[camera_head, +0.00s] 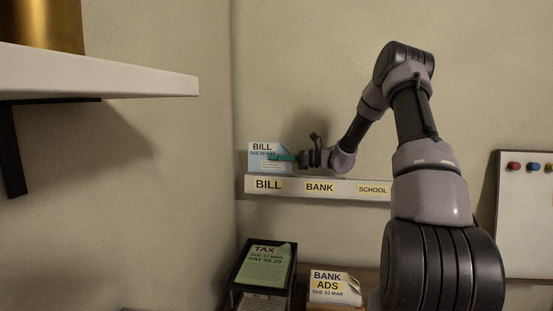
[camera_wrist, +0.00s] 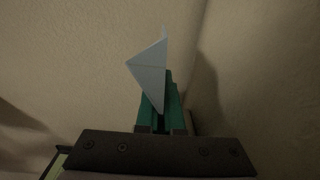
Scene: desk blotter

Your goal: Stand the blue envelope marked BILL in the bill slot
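The blue envelope marked BILL (camera_head: 258,163) is upright at the left end of the wall rack, directly above the slot label BILL (camera_head: 268,184). Its lower edge meets the rack's top edge in the head view; I cannot tell how far it is inside the slot. My gripper (camera_head: 283,157) reaches in from the right, with its teal fingers over the envelope's right part. In the wrist view the pale blue envelope (camera_wrist: 149,72) stands between the teal fingers (camera_wrist: 158,112), which are shut on it. The envelope's far side is hidden.
The rack (camera_head: 345,189) also has BANK and SCHOOL labels. Below are a black tray (camera_head: 233,283) with a green TAX paper (camera_head: 266,266) and BANK ADS mail (camera_head: 334,287). A white shelf (camera_head: 110,75) juts out upper left. A board with pins (camera_head: 525,220) is at right.

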